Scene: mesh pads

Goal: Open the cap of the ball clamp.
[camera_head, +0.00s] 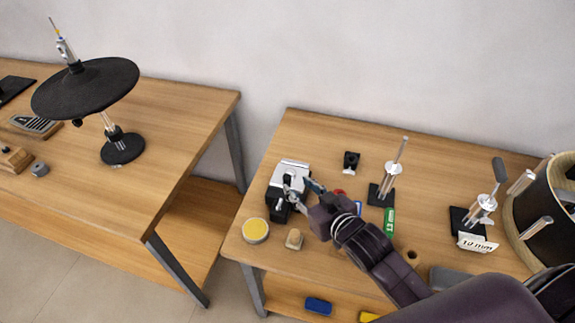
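The ball clamp, as I take it, is a silver and black block (293,167) on the left part of the right-hand table. Its cap is too small and partly covered to make out clearly. My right gripper (298,183) reaches in from the lower right, with its fingers over the near right side of the block. The fingers look spread apart, with nothing clearly between them. I cannot tell whether they touch the block. My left gripper is not in view.
A yellow-topped round tin (255,230) and a small tan piece (294,239) lie in front. A black holder (351,161) and rod stands (381,194) stand to the right. A gap separates the left table (180,125), which carries a black disc stand (85,88).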

